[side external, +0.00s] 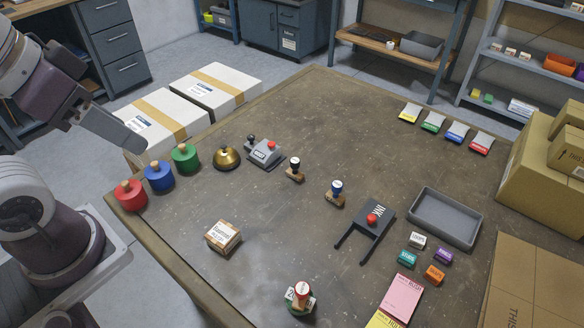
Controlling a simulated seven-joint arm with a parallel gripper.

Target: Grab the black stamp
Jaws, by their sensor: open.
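The black stamp (295,170) stands upright on the table, with a dark handle, a pale top and a wooden base. It is right of the grey lever device. A blue-topped stamp (336,193) stands to its lower right. A red-topped stamp (301,296) stands near the front edge. My gripper (132,143) is at the upper left, above the white boxes, well away from the black stamp. Its jaws are open and nothing shows between them; one finger is mostly hidden.
A brass bell (227,157) and grey lever device (265,151) stand left of the black stamp. Red, blue and green knobbed cylinders (159,177) line the left edge. A small carton (222,237), the INK pad (369,220) and a grey tray (445,218) lie nearer. The table's far middle is clear.

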